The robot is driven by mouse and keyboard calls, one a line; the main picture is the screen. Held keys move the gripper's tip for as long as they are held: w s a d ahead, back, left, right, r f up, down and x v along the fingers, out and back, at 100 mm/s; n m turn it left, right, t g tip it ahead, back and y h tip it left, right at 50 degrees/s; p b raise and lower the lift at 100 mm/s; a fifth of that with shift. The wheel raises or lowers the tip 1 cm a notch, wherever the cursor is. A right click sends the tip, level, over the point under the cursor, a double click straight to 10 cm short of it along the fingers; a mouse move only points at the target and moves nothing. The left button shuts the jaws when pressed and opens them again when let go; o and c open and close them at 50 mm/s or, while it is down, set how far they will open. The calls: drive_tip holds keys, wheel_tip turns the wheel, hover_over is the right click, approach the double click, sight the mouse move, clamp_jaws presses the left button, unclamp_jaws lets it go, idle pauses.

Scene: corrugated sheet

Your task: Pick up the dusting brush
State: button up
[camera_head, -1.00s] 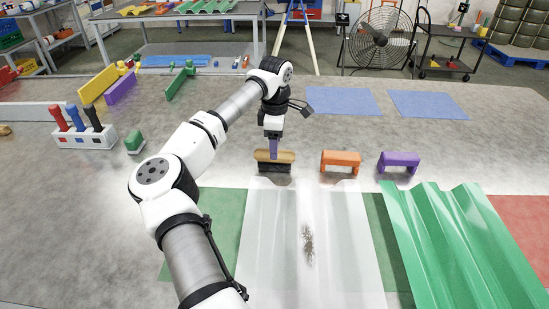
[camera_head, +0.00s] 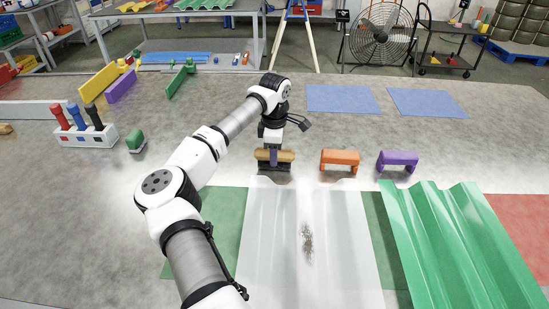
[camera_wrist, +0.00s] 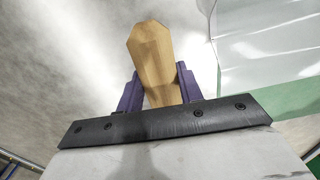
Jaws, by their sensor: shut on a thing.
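The dusting brush has a light wooden handle (camera_head: 284,155) and a dark bristle part (camera_head: 273,166) below it. It stands on the grey table just behind the clear corrugated sheet (camera_head: 262,235). My gripper (camera_head: 273,158) points down over the brush and is shut on its handle. In the wrist view the wooden handle (camera_wrist: 153,60) lies between the two purple fingers of my gripper (camera_wrist: 158,88). The bristles are hidden in the wrist view. A small pile of grey debris (camera_head: 307,242) lies on the clear sheet.
An orange block (camera_head: 340,157) and a purple block (camera_head: 398,157) stand right of the brush. A green corrugated sheet (camera_head: 465,240) lies at right front. A rack of colored-handled tools (camera_head: 85,137) and a green-handled block (camera_head: 135,140) stand left. Blue mats (camera_head: 343,99) lie behind.

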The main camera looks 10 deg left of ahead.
drive_tip(key=shift+r, duration=0.1)
wheel_tip(320, 180, up, 10)
drive_tip(key=shift+f+b, duration=0.1)
drive_tip(key=shift+b, duration=0.8)
drive_tip(key=o, duration=0.4)
drive_tip(key=shift+c, duration=1.3)
